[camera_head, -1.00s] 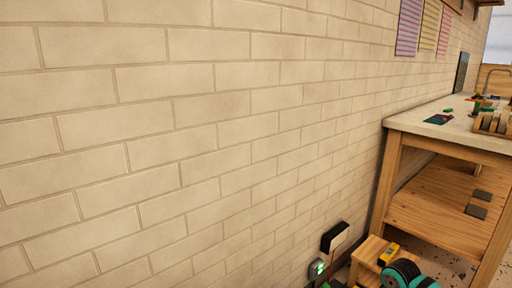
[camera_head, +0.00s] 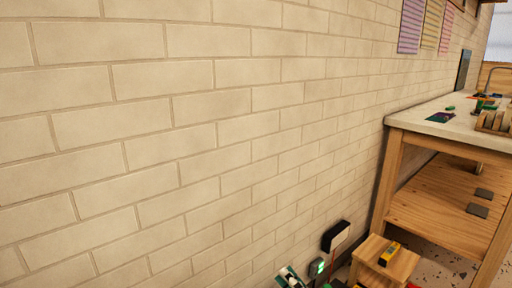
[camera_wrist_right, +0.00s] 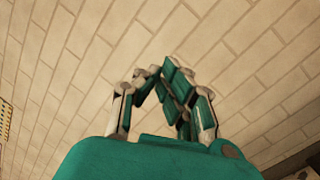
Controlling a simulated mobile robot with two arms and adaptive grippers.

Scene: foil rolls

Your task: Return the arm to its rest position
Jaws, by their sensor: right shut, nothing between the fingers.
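My right gripper (camera_head: 290,277) shows only in part at the bottom edge of the head view, as a teal and white piece in front of the brick wall. In the right wrist view, its teal and grey fingers (camera_wrist_right: 172,72) are closed together with nothing between them. The rest of the right arm is hidden below the head view. My left gripper is in neither view.
A workbench (camera_head: 440,119) with a lower wooden shelf stands at the right. A wooden stool (camera_head: 401,265) bearing a yellow item (camera_head: 389,254) is beside it. A black box (camera_head: 336,236) and a green-lit device (camera_head: 317,267) are low by the wall. The wall fills the left.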

